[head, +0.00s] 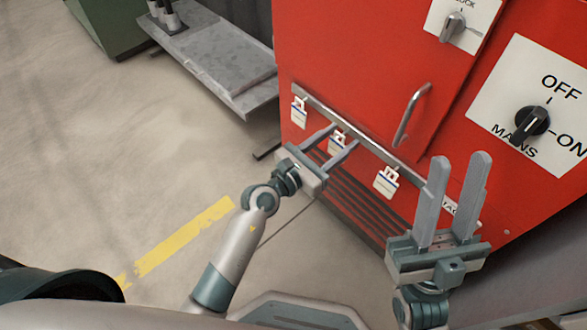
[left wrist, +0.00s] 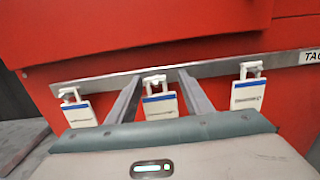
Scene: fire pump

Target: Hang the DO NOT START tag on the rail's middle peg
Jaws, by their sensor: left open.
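The metal rail (head: 360,138) is fixed along the red cabinet. Three white tags with a blue stripe hang from it: a left tag (head: 299,112), a middle tag (head: 337,144) and a right tag (head: 386,182). Their print is too small to read, so I cannot tell which says DO NOT START. My left gripper (head: 344,135) is open, its fingers on either side of the middle tag; the left wrist view shows this tag (left wrist: 160,104) between the fingers, with no clear grip. My right gripper (head: 460,160) is open and empty, upright at the right.
The red cabinet (head: 350,60) carries a door handle (head: 411,115) just above the rail and a MAINS switch (head: 532,121) at the right. A grey bench (head: 215,60) stands at the left. The floor with a yellow stripe (head: 180,240) is clear.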

